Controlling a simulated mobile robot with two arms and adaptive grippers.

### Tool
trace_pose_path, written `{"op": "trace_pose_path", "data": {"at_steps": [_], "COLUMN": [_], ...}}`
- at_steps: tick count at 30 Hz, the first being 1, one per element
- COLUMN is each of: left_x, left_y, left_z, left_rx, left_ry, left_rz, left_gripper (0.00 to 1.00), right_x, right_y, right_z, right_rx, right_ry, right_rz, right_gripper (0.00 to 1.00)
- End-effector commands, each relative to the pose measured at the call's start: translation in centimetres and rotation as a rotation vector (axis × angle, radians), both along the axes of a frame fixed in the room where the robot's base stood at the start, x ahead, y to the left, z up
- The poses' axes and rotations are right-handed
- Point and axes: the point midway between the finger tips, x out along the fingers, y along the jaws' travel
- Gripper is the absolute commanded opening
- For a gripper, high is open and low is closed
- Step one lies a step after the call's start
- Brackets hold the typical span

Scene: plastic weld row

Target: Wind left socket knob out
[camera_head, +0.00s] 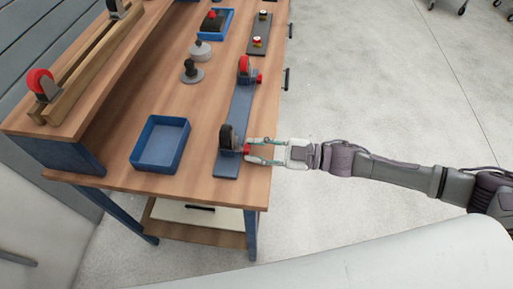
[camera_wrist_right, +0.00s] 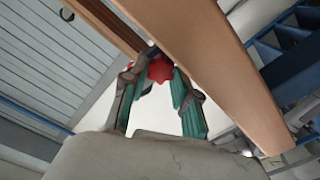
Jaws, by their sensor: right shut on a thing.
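A long grey-blue plate (camera_head: 239,110) lies on the bench and carries two sockets. The near one holds a dark wheel (camera_head: 226,136), and its red knob (camera_head: 247,149) faces right. The far one holds a red wheel (camera_head: 244,65) with a red knob (camera_head: 259,78) on its right side. My right gripper (camera_head: 249,149) reaches in from the right and is shut on the near red knob. In the right wrist view the red knob (camera_wrist_right: 160,69) shows between the tips of the green fingers. My left gripper is out of view.
A blue tray (camera_head: 140,166) stands empty left of the plate. A grey round base with a dark knob (camera_head: 191,70) and a pale round piece (camera_head: 200,50) stand behind it.

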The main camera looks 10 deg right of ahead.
Motion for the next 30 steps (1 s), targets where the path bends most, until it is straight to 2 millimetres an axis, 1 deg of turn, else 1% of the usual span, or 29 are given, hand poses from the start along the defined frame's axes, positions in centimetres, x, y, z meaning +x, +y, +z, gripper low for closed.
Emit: {"op": "trace_pose_path", "data": {"at_steps": [6, 12, 27, 28, 30], "left_x": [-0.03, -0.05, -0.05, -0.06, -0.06], "left_y": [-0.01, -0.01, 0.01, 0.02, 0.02], "left_z": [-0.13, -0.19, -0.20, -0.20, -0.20], "left_rx": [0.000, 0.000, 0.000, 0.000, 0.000], "left_ry": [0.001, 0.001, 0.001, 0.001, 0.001], "left_rz": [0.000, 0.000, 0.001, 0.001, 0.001], "left_gripper": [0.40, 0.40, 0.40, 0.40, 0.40], "right_x": [-0.08, -0.09, -0.09, -0.08, -0.08], "right_y": [0.06, 0.07, 0.07, 0.07, 0.07], "right_z": [-0.04, -0.01, 0.03, 0.02, 0.02], "right_rx": [-0.037, -0.057, -0.064, -0.064, -0.064], "right_ry": [-0.118, -0.180, -0.201, -0.201, -0.201], "right_rz": [0.001, 0.001, 0.001, 0.001, 0.001], "right_gripper": [0.00, 0.00, 0.00, 0.31, 0.43]}}
